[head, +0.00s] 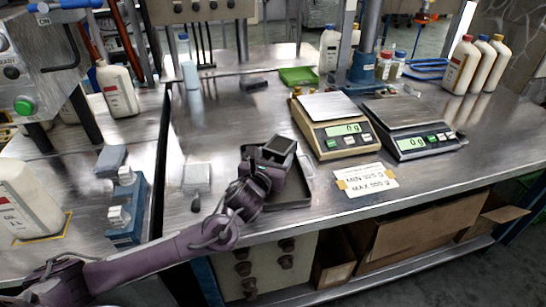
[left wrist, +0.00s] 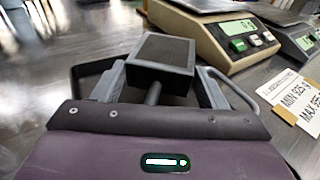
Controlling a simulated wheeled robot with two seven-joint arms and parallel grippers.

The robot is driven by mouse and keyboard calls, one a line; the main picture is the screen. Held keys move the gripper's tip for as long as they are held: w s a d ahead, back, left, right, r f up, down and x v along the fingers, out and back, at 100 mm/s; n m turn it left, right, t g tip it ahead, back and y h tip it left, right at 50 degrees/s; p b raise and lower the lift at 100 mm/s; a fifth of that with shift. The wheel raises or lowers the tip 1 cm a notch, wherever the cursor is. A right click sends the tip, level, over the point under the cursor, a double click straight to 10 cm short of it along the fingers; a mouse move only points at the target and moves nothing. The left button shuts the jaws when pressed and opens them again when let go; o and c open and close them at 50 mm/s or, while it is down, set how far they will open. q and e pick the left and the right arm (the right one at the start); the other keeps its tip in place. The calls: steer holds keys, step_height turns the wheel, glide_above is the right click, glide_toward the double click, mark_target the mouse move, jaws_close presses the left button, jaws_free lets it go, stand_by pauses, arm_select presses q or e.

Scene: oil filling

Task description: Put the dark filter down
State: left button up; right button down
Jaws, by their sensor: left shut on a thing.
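The dark filter (head: 279,147), a squarish block with a dark grey top, is held by my left gripper (head: 268,160). It also shows in the left wrist view (left wrist: 162,50), between the grey fingers of the left gripper (left wrist: 160,75), with a short stem beneath it. The gripper is shut on it. Filter and gripper are over or in a shallow dark tray (head: 293,190) on the metal bench. The gripper hides part of the tray, and I cannot tell whether the filter touches it. My right gripper is not in view.
Two scales (head: 337,138) (head: 408,138) stand right of the tray, reading 0 g, with a weight-limit label (head: 367,181) before them. Several bottles (head: 461,65) stand at the back right. The bench's front edge is close.

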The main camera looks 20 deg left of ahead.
arm_select(q)
steer(key=o, duration=1.1)
steer(key=shift+o, duration=0.2)
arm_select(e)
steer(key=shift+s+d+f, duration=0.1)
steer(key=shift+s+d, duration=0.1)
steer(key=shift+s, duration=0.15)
arm_select(q)
steer(key=shift+r+p, duration=0.3)
steer(key=shift+r, duration=0.2)
steer(key=s, duration=0.3)
steer(key=s+r, duration=0.1)
steer(key=s, duration=0.6)
steer(key=shift+s+d+r+b, duration=0.1)
steer(key=shift+s+r+b, duration=0.2)
steer(key=shift+s+r, duration=0.25)
steer(key=shift+s, duration=0.4)
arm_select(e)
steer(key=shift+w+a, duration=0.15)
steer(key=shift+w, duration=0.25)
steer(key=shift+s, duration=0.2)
arm_select(q)
steer(key=shift+f, duration=0.1)
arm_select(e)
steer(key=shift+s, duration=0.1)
